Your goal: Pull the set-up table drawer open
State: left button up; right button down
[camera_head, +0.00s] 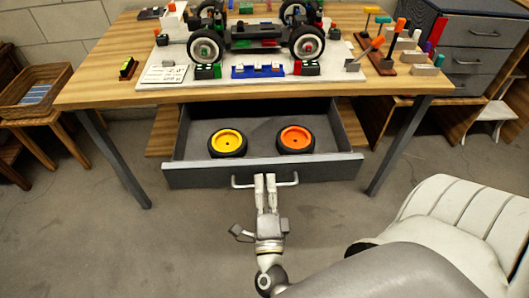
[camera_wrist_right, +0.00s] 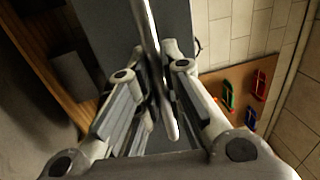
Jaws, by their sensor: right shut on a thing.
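The set-up table (camera_head: 100,92) has a wooden top and grey legs. Its grey drawer (camera_head: 262,174) is pulled out under the front edge, with its inside showing. A yellow-hubbed wheel (camera_head: 227,142) and an orange-hubbed wheel (camera_head: 296,139) lie in it. My right gripper (camera_head: 266,178) is shut on the drawer's pale bar handle (camera_head: 287,184), at about its middle. In the right wrist view the handle (camera_wrist_right: 151,42) runs between the fingers (camera_wrist_right: 160,75) in front of the grey drawer front. My left gripper is not in view.
A car chassis (camera_head: 262,38) on a pale board stands on the table with tools beside it. A grey drawer cabinet (camera_head: 470,45) is at the right, a wicker basket (camera_head: 35,90) at the left. The floor (camera_head: 120,240) in front of the drawer is clear at left.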

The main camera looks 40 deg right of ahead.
jog(key=c, duration=1.5)
grip_release()
jog(key=shift+s, duration=0.1)
jog(key=v, duration=1.2)
jog(key=shift+a, duration=0.1)
